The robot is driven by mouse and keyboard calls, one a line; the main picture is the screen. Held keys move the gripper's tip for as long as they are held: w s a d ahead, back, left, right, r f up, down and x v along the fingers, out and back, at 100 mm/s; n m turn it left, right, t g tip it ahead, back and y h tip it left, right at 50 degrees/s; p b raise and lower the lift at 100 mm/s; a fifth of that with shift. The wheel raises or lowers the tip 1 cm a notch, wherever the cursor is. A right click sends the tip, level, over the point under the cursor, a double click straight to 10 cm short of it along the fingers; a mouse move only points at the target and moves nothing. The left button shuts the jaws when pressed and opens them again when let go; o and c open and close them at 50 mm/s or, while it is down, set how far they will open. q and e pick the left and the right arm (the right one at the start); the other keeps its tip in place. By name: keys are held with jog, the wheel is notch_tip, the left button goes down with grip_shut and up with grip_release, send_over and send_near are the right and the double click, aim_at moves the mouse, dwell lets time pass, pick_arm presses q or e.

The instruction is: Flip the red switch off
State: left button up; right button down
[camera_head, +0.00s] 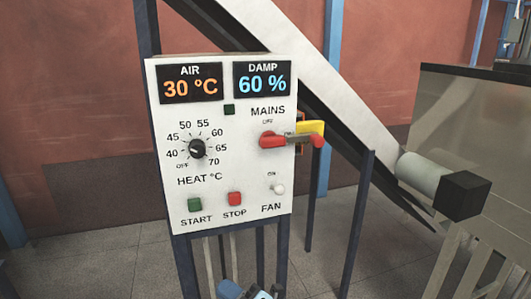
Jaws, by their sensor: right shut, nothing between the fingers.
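The red MAINS switch (271,140) is a rotary handle on the upper right of the white control panel (240,185). A yellow part with a red piece (312,128) juts out at the panel's right edge, beside the handle. My right gripper (264,293) shows only in part at the bottom edge, below the panel and apart from the switch. It is shut and holds nothing; most of it is cut off. My left gripper is out of view.
The panel also carries a black HEAT dial (197,149), a green START button (194,205), a red STOP button (235,199) and a white FAN toggle (278,189). A grey cylinder with a black end (462,196) juts out at right. A slanted white chute (300,65) passes behind.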

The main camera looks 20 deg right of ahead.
jog(key=w+a+r+n+g+y+b, duration=0.1)
jog(key=w+a+r+n+g+b, duration=0.25)
jog(key=n, duration=0.75)
jog(key=a+r+n+g+y, duration=0.15)
jog(key=r+n+g, duration=0.45)
jog(key=n, duration=0.6)
jog(key=w+a+r+n+g+y+b, duration=0.1)
jog(key=w+a+r+n+g, duration=0.2)
jog(key=n+g, duration=0.6)
jog(key=w+d+r+n+t+h+b, duration=0.2)
jog(key=d+r+n+h, duration=0.3)
jog(key=d+r, duration=0.3)
jog(key=w+d+r+n+t+h+b, duration=0.2)
jog(key=w+d+r+n+t+h, duration=0.3)
jog(key=d+r, duration=0.3)
jog(key=w+d+r+n+t+h+b, duration=0.2)
jog(key=w+d+r+n+t+h, duration=0.1)
jog(key=d+r+h, duration=0.4)
notch_tip(320, 180, up, 2)
jog(key=shift+w+d+n+t, duration=0.35)
jog(key=shift+d+n+t, duration=0.2)
jog(key=shift+d+n, duration=0.35)
jog(key=shift+a, duration=0.1)
